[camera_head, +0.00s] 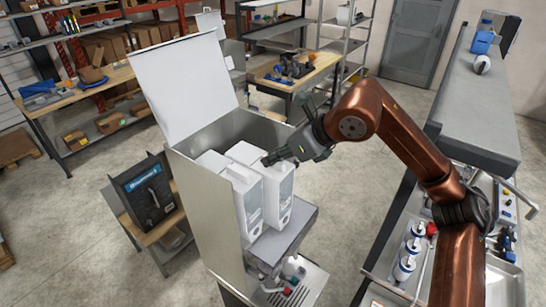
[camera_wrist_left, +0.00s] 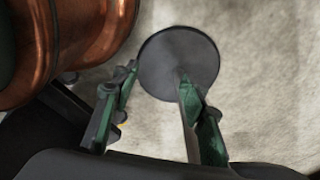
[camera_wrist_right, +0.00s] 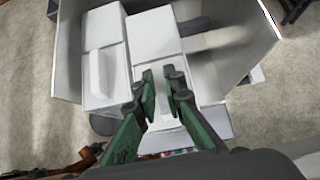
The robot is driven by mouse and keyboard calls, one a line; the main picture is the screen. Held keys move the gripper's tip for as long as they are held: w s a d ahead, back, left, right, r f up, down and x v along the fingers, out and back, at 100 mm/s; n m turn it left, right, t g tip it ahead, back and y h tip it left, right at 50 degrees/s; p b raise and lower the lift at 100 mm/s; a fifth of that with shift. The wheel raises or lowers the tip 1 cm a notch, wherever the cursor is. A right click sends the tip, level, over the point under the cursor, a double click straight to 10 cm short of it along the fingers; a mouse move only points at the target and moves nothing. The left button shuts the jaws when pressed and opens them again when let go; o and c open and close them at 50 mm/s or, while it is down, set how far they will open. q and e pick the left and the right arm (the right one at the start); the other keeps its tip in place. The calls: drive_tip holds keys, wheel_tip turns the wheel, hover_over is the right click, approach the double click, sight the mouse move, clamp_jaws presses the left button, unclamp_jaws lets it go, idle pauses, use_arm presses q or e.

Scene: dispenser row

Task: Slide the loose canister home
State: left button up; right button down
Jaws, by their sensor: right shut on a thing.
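A tall grey dispenser cabinet (camera_head: 205,205) stands with its white lid (camera_head: 185,80) raised. White canisters stand side by side in it, the left one (camera_head: 246,205) and the right one (camera_head: 279,196) at the front. My right gripper (camera_head: 270,159) reaches in from the right and is shut on the top of the right canister. In the right wrist view its fingers (camera_wrist_right: 163,84) close around a raised white part of that canister (camera_wrist_right: 211,122); the fingers hide some of it. My left gripper (camera_wrist_left: 157,76) is open and empty above the floor, outside the head view.
A grey shelf (camera_head: 285,232) and a tray with small coloured parts (camera_head: 312,284) sit at the cabinet's front. A dark panel box (camera_head: 148,192) stands to the left. A counter (camera_head: 475,95) and a cart with bottles (camera_head: 405,262) line the right. Floor between is clear.

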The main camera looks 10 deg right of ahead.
drive_tip(key=c, duration=1.9)
unclamp_jaws()
drive_tip(key=shift+c, duration=0.2)
drive_tip(key=shift+f, duration=0.1)
drive_tip(key=v, duration=1.2)
drive_tip(key=shift+c, duration=0.2)
